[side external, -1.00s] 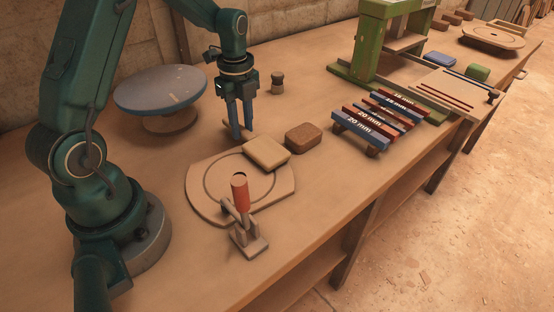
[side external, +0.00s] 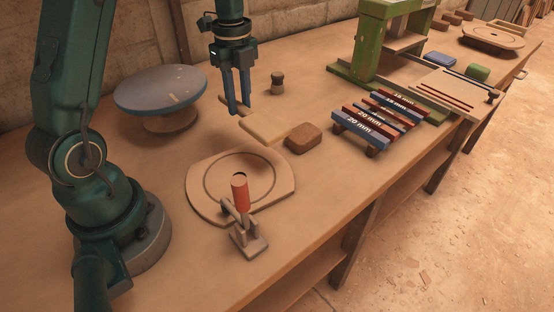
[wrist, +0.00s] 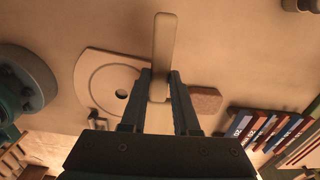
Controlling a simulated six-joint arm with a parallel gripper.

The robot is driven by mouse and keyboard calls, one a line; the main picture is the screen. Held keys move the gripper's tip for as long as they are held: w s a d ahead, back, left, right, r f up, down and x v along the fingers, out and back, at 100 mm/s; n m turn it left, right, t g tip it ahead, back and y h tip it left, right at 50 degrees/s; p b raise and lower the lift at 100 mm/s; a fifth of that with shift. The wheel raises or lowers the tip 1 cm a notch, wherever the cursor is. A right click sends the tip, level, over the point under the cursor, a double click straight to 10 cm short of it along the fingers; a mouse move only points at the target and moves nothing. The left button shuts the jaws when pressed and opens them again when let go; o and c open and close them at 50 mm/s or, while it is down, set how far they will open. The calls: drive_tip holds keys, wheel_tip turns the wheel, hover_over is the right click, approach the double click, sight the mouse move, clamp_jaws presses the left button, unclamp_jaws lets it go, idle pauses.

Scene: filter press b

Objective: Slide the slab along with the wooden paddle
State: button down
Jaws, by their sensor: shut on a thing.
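My gripper (side external: 238,108) is shut on the wooden paddle, with its fingers pointing down above the bench. The paddle (wrist: 164,50) shows in the wrist view as a long pale strip running away from between the fingers. In the side view only small parts of it show beside the fingers. The tan slab (side external: 270,129) lies beyond the far edge of the round-grooved wooden board (side external: 208,181), close to a brown block (side external: 303,138). I cannot tell whether paddle and slab touch. In the wrist view the fingers and paddle hide most of the slab.
A red-handled clamp (side external: 240,193) stands at the board's front. A blue-grey turntable (side external: 160,88) is at the left, and a small dark jar (side external: 277,84) is behind. A rack of marked thickness strips (side external: 365,128) and a green press (side external: 372,48) stand right. The bench's front is mostly clear.

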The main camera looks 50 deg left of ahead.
drive_tip(key=shift+r, duration=1.8)
